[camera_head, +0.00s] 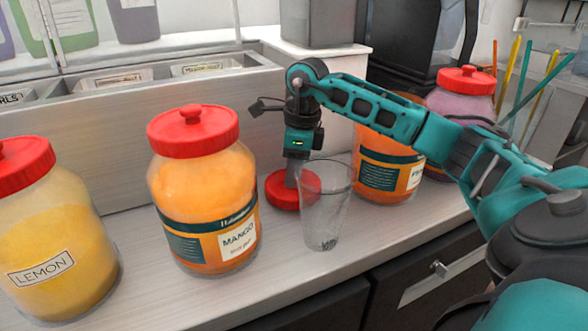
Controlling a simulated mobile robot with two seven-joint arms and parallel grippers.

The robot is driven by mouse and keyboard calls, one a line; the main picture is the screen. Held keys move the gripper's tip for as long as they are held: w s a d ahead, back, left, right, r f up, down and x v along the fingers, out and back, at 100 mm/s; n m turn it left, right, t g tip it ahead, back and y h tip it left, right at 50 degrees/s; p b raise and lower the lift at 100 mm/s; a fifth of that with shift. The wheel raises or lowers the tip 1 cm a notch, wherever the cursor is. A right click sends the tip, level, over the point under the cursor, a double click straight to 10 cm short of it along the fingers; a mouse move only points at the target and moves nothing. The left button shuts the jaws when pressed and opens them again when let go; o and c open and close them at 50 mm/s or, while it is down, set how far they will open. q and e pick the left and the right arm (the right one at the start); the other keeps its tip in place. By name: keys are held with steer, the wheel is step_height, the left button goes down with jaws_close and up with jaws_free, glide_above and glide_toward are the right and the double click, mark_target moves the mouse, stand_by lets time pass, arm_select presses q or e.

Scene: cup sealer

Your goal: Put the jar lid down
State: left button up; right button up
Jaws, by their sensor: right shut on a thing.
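A red jar lid (283,190) is low at the counter, behind and left of a clear cup. My right gripper (293,178) points down and is shut on the lid from above. The lid is at or just above the counter surface; I cannot tell if it touches. Part of it shows through the clear cup (322,225). An orange jar (376,165) behind the right arm shows no lid, though the arm hides part of its top. My left gripper is not in view.
A mango jar (205,195) with a red lid stands left of the gripper. A lemon jar (50,250) stands at far left. A purple jar (462,103) with a red lid stands at the right. Counter (140,285) is free along the front edge.

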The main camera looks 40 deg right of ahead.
steer(key=o, duration=1)
steer(key=shift+f, duration=0.1)
steer(key=shift+o, duration=0.2)
step_height(320, 180, up, 12)
steer(key=s+p, duration=0.1)
steer(key=shift+d, duration=0.45)
